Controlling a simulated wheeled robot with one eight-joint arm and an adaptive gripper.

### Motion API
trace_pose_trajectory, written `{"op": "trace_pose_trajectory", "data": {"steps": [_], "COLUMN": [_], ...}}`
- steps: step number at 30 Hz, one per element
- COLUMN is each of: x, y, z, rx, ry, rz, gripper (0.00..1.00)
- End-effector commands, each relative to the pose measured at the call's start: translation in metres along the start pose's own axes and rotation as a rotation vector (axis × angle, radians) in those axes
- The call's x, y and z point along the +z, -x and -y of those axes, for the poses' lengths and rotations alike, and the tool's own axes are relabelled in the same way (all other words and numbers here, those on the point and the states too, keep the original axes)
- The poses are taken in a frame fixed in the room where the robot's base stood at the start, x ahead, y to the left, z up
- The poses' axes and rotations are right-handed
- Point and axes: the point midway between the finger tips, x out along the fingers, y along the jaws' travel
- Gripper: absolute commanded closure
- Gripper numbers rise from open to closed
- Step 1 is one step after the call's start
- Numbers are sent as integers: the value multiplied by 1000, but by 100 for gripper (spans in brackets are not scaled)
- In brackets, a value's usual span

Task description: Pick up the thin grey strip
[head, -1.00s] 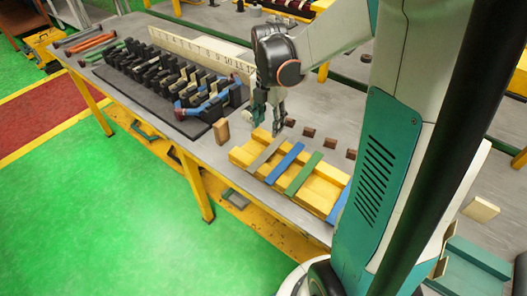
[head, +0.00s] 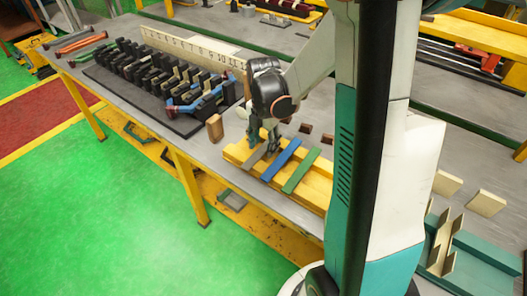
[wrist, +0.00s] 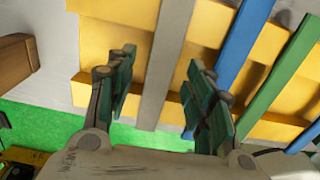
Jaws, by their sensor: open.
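The thin grey strip (wrist: 169,55) lies across the yellow block (wrist: 110,50), first in a row of strips. In the head view the strip (head: 253,163) is partly hidden at its far end by my gripper (head: 263,137). In the wrist view my gripper (wrist: 161,68) is open, with one green finger on each side of the strip and a visible gap to each. The strip runs lengthwise between the fingers. I cannot tell how far above it the fingertips are.
A blue strip (head: 281,159) and a green strip (head: 301,171) lie beside the grey one; the blue strip (wrist: 241,42) is near my right finger in the wrist view. A brown block (head: 215,128) stands left of the yellow block. Small brown blocks (head: 305,128) lie behind it.

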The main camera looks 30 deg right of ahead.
Motion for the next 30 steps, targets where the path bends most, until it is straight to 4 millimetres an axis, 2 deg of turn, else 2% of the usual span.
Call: {"op": "trace_pose_trajectory", "data": {"steps": [4, 9, 10, 23, 30], "x": [0, 0, 0, 0, 0], "y": [1, 1, 1, 5, 31], "z": [0, 0, 0, 0, 0], "rx": [0, 0, 0, 0, 0], "ry": [0, 0, 0, 0, 0], "rz": [0, 0, 0, 0, 0], "gripper": [54, 92, 94, 95, 95]}}
